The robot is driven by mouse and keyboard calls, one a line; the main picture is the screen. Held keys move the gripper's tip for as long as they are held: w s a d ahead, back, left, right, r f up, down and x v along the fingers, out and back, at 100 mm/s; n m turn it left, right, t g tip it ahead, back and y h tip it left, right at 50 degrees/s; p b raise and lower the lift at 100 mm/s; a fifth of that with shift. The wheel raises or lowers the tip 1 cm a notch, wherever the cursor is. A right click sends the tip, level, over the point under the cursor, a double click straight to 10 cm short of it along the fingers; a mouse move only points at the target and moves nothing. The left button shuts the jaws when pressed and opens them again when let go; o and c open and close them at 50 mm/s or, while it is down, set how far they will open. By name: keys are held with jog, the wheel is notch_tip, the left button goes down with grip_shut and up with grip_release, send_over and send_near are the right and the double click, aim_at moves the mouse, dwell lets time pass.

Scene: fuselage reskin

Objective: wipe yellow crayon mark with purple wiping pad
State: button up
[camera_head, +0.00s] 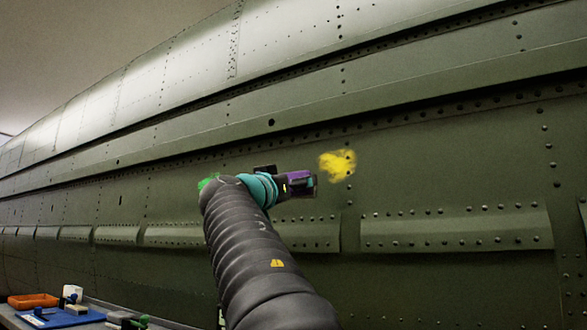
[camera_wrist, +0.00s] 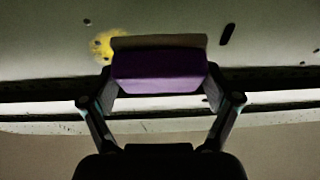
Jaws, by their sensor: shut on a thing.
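The yellow crayon mark (camera_head: 338,165) is a smeared patch on the green fuselage skin, just right of my gripper (camera_head: 302,184) in the head view. In the wrist view the yellow mark (camera_wrist: 106,45) shows at the upper left, partly behind the pad. The purple wiping pad (camera_wrist: 158,72) is held between my gripper's two fingers (camera_wrist: 160,92), with a tan strip along its far edge. The pad (camera_head: 298,176) also shows as a small purple piece at the arm's end in the head view. I cannot tell whether the pad touches the skin.
The riveted fuselage wall (camera_head: 420,160) fills most of the head view, with raised ledges above and below the mark. At the lower left, a bench holds an orange tray (camera_head: 34,301) and a blue mat (camera_head: 62,317).

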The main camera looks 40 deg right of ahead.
aim_at(356, 157)
jog(key=shift+d+r+h+p, duration=0.2)
jog(key=shift+d+r+h, duration=0.3)
jog(key=shift+r, duration=0.35)
jog(key=shift+d+r+h+p, duration=0.3)
jog(key=shift+d+r, duration=0.25)
jog(key=shift+r, duration=0.35)
jog(key=shift+d+r+h+p, duration=0.15)
jog(key=shift+d+r+h, duration=0.35)
jog(key=shift+r, duration=0.35)
jog(key=shift+w+d+f, duration=0.15)
jog(key=shift+w+d, duration=0.2)
jog(key=shift+d, duration=0.45)
jog(key=shift+w+d+p, duration=0.3)
jog(key=shift+w+d, duration=0.05)
jog(key=shift+d, duration=0.55)
jog(key=shift+s, duration=0.15)
jog(key=shift+s+d+b, duration=0.3)
jog(key=shift+s+b, duration=0.4)
jog(key=shift+s, duration=0.15)
jog(key=shift+s+d+b, duration=0.55)
jog(key=shift+s+d, duration=0.05)
jog(key=shift+s, duration=0.7)
jog(key=shift+s+d+b, duration=0.55)
jog(key=shift+s, duration=0.8)
jog(key=shift+s+d+b, duration=0.55)
jog(key=shift+s+d, duration=0.05)
jog(key=shift+s, duration=0.7)
jog(key=shift+w+t, duration=0.15)
jog(key=shift+t, duration=0.15)
